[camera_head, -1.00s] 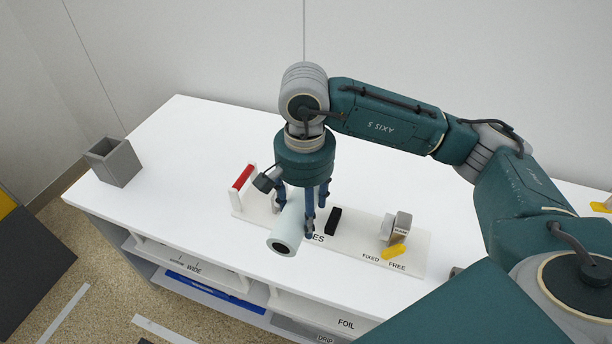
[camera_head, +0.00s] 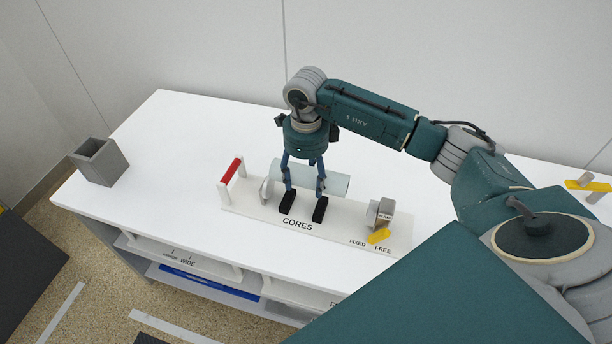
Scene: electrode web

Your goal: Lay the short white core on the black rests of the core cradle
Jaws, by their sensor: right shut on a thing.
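My right gripper (camera_head: 304,187) points down and is shut on the white core (camera_head: 336,184), a short pale tube held level, its length running left to right. The core is over the back part of the core cradle (camera_head: 345,231), a white board marked CORES. My left gripper is not in view.
A red-handled bracket (camera_head: 231,172) stands at the cradle's left end. A grey open box (camera_head: 99,161) stands at the table's far left. The white table (camera_head: 160,180) is clear between.

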